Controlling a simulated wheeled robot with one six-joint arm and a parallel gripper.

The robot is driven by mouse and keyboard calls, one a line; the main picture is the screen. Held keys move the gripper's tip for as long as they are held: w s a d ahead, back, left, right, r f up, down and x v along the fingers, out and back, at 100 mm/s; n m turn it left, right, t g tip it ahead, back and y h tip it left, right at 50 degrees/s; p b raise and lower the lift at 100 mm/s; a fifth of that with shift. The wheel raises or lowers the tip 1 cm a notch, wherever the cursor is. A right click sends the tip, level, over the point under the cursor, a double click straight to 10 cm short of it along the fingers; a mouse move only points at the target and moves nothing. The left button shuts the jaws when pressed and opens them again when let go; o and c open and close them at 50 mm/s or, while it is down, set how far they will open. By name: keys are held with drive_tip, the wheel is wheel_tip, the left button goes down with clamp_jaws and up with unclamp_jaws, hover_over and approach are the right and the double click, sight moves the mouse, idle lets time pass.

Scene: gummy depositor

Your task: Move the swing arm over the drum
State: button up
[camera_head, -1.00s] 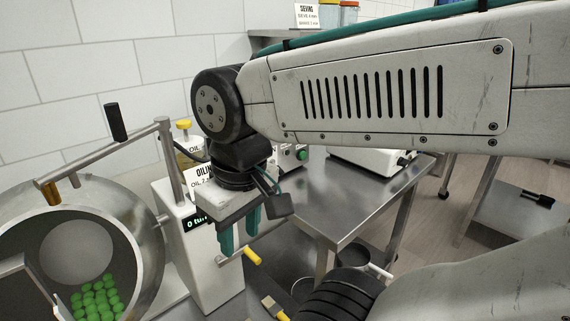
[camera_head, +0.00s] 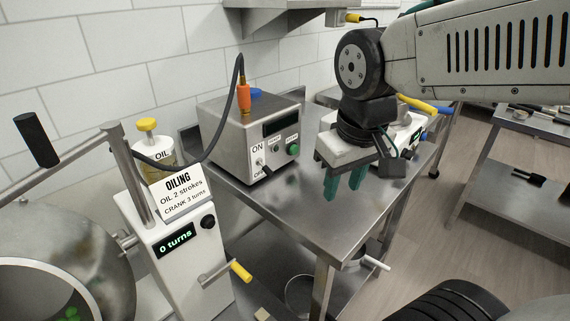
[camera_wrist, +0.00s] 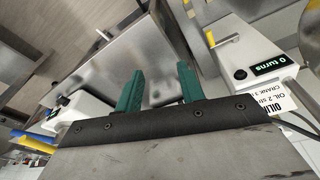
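The swing arm (camera_head: 75,153) is a grey metal bar at the left of the head view. It runs left from the top of a post and carries an upright black handle (camera_head: 37,139). The metal drum (camera_head: 75,240) is below it at the lower left, cut off by the picture edge, with a few green gummies (camera_head: 68,314) showing.
A white oiling unit (camera_head: 190,262) reading "0 turns" has a yellow-gripped crank (camera_head: 240,272) and a sign (camera_head: 180,193). An oil bottle (camera_head: 155,160) stands behind. A steel control box (camera_head: 250,137) with an orange-ended cable sits on the steel table (camera_head: 300,215).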

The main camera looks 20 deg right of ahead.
drive_tip(key=w+a+f+n+t, duration=0.1)
drive_tip(key=w+f+n, duration=0.1)
drive_tip(key=w, duration=1.2)
drive_tip(key=n+t, duration=0.1)
drive_tip(key=t, duration=0.1)
approach(269, 170)
drive_tip(key=x, duration=0.8)
drive_tip(key=shift+w+f, duration=0.2)
